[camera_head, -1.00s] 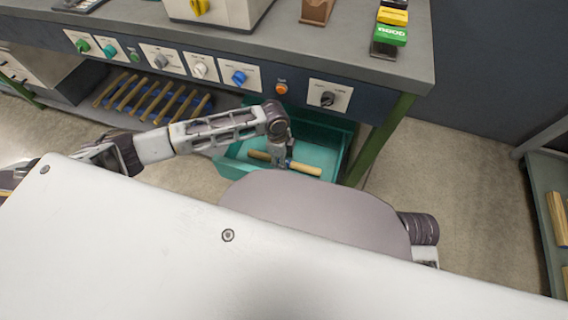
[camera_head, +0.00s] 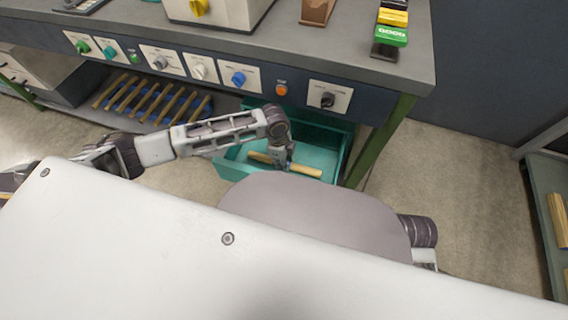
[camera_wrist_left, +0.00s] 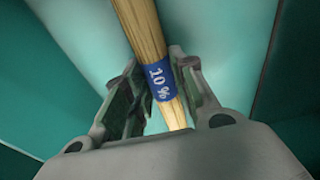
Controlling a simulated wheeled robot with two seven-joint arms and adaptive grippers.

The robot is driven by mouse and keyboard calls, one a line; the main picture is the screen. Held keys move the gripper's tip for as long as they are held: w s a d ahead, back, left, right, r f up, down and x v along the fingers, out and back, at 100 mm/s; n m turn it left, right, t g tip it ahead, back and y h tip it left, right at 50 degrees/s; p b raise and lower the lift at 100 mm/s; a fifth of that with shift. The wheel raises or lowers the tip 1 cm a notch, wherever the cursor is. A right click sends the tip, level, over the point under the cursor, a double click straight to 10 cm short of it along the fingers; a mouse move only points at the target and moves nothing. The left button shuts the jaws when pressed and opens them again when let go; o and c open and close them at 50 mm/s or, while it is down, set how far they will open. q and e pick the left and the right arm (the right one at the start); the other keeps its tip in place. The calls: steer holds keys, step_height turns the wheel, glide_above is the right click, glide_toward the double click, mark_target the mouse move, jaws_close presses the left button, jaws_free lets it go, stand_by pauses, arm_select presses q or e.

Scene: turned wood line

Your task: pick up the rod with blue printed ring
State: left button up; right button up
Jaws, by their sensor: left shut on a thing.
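The wooden rod with a blue printed ring (camera_wrist_left: 146,32) runs between the fingers of my left gripper (camera_wrist_left: 161,100) in the left wrist view. Its blue ring, marked "10 %", sits at the fingers. In the head view the rod (camera_head: 307,171) is in the green bin, with my left gripper (camera_head: 283,163) shut on it from above. The ring is hidden there by the gripper. The bin's wall also shows in the left wrist view (camera_wrist_left: 235,45). My right gripper is not in view.
The green bin (camera_head: 232,168) stands under the workbench (camera_head: 300,52), whose front carries several knobs. A green bench leg (camera_head: 384,138) is just right of the bin. A rack of several rods (camera_head: 150,100) is on the lower shelf. Another shelf with rods (camera_head: 545,200) is at far right.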

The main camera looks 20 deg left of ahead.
arm_select(q)
jaws_close()
steer(key=shift+r, duration=0.15)
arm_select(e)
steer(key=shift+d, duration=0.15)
arm_select(q)
steer(key=shift+r, duration=0.2)
steer(key=shift+r+p, duration=0.4)
steer(key=shift+r, duration=0.2)
step_height(320, 180, up, 3)
steer(key=shift+f+p, duration=0.15)
steer(key=shift+p, duration=0.4)
step_height(320, 180, up, 4)
steer(key=shift+r+p, duration=0.15)
steer(key=shift+p, duration=0.6)
steer(key=shift+r, duration=0.6)
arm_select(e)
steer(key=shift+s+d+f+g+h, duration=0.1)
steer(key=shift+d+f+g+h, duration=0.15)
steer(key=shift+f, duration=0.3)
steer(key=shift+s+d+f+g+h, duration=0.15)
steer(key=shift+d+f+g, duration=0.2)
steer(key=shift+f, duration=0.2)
arm_select(q)
steer(key=shift+r+p, duration=0.1)
steer(key=shift+p, duration=0.2)
